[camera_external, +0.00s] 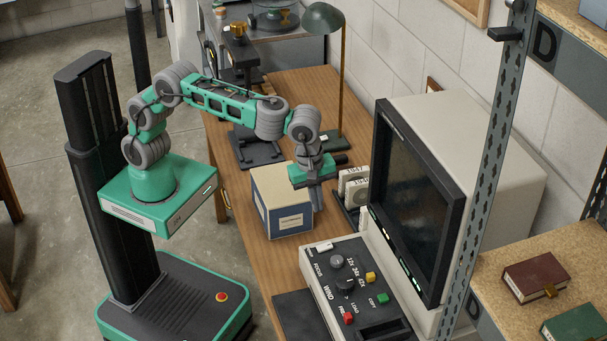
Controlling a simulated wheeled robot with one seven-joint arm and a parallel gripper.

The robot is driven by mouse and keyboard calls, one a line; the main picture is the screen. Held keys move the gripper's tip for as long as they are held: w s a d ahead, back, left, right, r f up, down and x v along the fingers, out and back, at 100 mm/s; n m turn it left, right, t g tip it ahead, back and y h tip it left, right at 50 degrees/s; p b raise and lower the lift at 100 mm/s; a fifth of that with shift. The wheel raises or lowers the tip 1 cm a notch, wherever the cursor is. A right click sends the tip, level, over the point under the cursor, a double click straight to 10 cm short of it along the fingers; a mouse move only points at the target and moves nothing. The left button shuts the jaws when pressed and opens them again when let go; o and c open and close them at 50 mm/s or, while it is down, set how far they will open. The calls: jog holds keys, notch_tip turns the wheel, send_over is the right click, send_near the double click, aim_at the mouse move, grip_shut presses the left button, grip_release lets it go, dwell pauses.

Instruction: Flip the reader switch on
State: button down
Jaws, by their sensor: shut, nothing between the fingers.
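The microfilm-style reader (505,150) is a large cream cabinet with a dark screen. Its sloped grey control panel (322,273) lies in front, at the bottom centre. A small white switch (324,247) sits at the panel's far left corner; it looks like the reader switch, but I cannot tell which way it is set. My gripper (318,207) points down with its fingers shut and empty. It is beyond the switch, just right of a blue and cream box (283,203), apart from the panel. Its exact height is hard to judge.
The panel also has dark knobs (337,261) and yellow, green and red buttons (370,277). White labelled boxes (354,187) stand right of my gripper. A green lamp (324,18) rises behind. Some bare wooden desk (282,253) shows left of the panel.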

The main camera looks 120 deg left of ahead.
aim_at(329, 244)
jog(key=f+p, duration=0.1)
jog(key=f, duration=0.3)
jog(key=w+a+f, duration=0.1)
jog(key=f, duration=0.3)
jog(key=w+a+f+p, duration=0.1)
jog(key=f, duration=0.4)
jog(key=shift+w+a+p, duration=0.15)
jog(key=shift+p, duration=0.15)
jog(key=shift+f, duration=0.25)
jog(key=shift+f, duration=0.15)
